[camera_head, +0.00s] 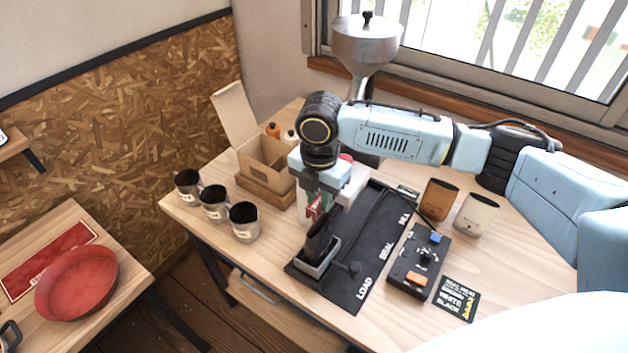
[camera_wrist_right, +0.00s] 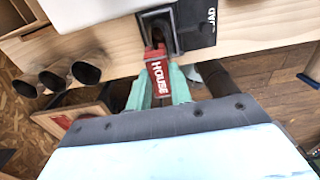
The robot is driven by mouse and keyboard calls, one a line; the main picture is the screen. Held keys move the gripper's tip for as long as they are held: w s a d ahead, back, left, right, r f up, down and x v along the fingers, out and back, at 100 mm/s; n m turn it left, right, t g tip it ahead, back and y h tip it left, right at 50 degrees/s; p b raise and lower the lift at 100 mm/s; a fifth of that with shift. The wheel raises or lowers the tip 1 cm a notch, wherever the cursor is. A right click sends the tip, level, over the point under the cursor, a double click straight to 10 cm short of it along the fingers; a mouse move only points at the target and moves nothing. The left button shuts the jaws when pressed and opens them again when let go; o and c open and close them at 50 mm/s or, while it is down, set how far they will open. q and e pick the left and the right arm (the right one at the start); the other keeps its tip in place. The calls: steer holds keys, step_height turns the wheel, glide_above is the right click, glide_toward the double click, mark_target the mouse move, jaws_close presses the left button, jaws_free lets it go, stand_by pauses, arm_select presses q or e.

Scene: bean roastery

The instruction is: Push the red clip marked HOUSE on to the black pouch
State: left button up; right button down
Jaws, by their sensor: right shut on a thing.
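My right gripper (camera_head: 318,204) reaches down over the table, and its green fingers show in the wrist view (camera_wrist_right: 159,76). It is shut on the red clip (camera_wrist_right: 160,82), which has HOUSE in white letters. In the head view the red clip (camera_head: 314,209) shows only partly between the fingers. The black pouch (camera_head: 319,238) stands in a grey holder (camera_head: 310,271) on the LOAD end of the black mat. It also shows in the wrist view (camera_wrist_right: 158,27). The clip's far end is at the pouch's top edge; I cannot tell whether they touch. My left gripper is not in view.
Three dark metal cups (camera_head: 214,204) stand left of an open cardboard box (camera_head: 263,160). Right of the black mat (camera_head: 357,262) are a black control box (camera_head: 419,262), a brown pouch (camera_head: 439,199) and a cream pouch (camera_head: 477,215). A metal hopper (camera_head: 366,45) stands behind.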

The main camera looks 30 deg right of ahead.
mark_target(319, 225)
steer(key=shift+s+f+b, duration=0.15)
steer(key=shift+f+b, duration=0.45)
steer(key=shift+b, duration=0.1)
steer(key=shift+f+b, duration=0.85)
steer(key=shift+b, duration=0.15)
steer(key=shift+f, duration=0.8)
steer(key=shift+f+p, duration=0.15)
steer(key=shift+p, duration=0.9)
steer(key=shift+f+p, duration=0.3)
steer(key=shift+f, duration=0.6)
stand_by(0.6)
steer(key=c, duration=0.7)
jaws_free()
